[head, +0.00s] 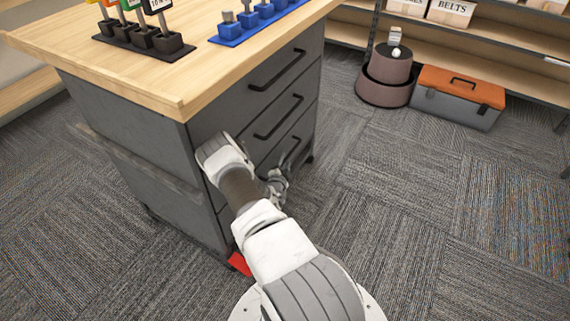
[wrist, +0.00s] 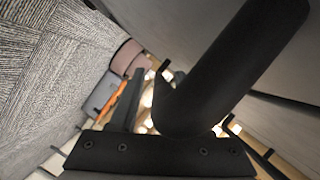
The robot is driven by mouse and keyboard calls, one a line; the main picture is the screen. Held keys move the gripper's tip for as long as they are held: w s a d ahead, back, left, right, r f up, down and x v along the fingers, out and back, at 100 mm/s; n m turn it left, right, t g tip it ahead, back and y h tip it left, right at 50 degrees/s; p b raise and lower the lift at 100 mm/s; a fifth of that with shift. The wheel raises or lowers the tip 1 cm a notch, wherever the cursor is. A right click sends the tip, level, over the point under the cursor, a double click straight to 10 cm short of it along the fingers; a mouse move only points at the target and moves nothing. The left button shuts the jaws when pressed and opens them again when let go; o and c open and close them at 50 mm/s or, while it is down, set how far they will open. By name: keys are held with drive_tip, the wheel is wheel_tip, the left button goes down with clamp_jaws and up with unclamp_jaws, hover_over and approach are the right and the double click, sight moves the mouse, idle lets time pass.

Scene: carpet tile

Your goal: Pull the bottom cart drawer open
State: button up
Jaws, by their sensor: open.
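The grey cart (head: 150,150) stands at the left under a wooden top, its drawer fronts facing right, each with a black bar handle. The bottom drawer's handle (head: 291,152) is partly visible beyond my arm, and that drawer looks shut. My gripper (head: 277,184) is open, low beside the drawer fronts, just below that handle in the head view. In the wrist view a thick dark bar (wrist: 235,65), seemingly a handle, crosses very close and hides part of my gripper. I cannot tell whether it lies between the fingers or touches them.
A grey toolbox with an orange lid (head: 458,97) and a round brown step stool (head: 387,75) stand by the shelves (head: 430,35) at the back right. Carpet (head: 440,200) right of the cart is clear. A red piece (head: 239,263) lies low by the cart's near corner.

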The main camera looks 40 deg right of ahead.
drive_tip(key=shift+w+d, duration=0.25)
drive_tip(key=shift+d, duration=0.15)
drive_tip(key=shift+c, duration=0.2)
clamp_jaws()
drive_tip(key=shift+f, duration=0.1)
idle(1.0)
